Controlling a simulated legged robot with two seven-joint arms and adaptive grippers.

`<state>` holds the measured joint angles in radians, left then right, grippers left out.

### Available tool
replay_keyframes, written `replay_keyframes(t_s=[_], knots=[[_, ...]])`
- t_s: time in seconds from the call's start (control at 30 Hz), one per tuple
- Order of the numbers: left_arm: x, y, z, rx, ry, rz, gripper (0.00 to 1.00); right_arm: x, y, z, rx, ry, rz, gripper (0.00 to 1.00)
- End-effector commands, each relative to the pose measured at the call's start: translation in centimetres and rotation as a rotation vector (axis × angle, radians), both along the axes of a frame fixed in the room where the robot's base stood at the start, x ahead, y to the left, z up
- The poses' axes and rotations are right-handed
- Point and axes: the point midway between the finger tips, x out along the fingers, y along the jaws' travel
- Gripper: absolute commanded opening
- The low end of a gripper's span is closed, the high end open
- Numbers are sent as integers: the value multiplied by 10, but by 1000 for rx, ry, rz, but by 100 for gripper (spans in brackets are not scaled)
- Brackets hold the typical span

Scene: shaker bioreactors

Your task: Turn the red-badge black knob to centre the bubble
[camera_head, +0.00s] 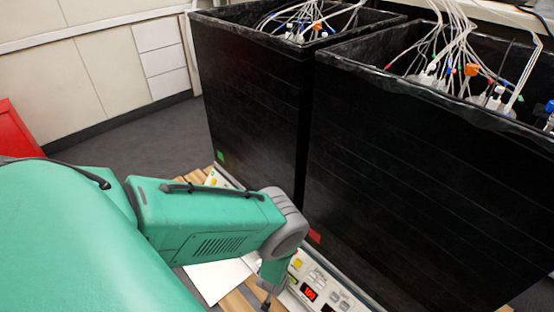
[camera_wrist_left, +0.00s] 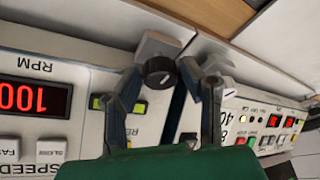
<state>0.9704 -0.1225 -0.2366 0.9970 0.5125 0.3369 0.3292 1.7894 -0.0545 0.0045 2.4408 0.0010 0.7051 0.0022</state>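In the left wrist view a round black knob (camera_wrist_left: 160,72) with a white mark sits on the front of a pale control panel. My left gripper (camera_wrist_left: 178,58) is open, with its fingers spread and the knob between them, nearer the left finger. I cannot tell whether that finger touches the knob. A small yellow-green window (camera_wrist_left: 138,106) shows beside the left finger; no bubble can be made out. In the head view a red badge (camera_head: 314,236) marks the right black box (camera_head: 410,170). My left arm reaches down to the panel (camera_head: 330,285) below it. My right gripper is not in view.
The panel has a red RPM display (camera_wrist_left: 35,97) and speed buttons (camera_wrist_left: 50,150), upside down in the wrist view. A second panel (camera_wrist_left: 265,125) stands beside it. The left black box (camera_head: 250,90) bears a green badge (camera_head: 221,155). Tubes and cables crowd both box tops.

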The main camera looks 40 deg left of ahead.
Motion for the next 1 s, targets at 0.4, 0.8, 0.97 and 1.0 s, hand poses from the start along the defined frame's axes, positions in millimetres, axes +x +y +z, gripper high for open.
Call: replay_keyframes(t_s=[0.4,0.8,0.97,1.0], knots=[[0,0,0,0,0,-9,0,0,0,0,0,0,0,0],[-1,2,1,-1,0,-199,0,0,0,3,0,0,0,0],[-1,2,0,-1,0,-344,0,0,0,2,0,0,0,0],[-1,2,0,-1,0,-382,0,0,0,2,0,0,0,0]])
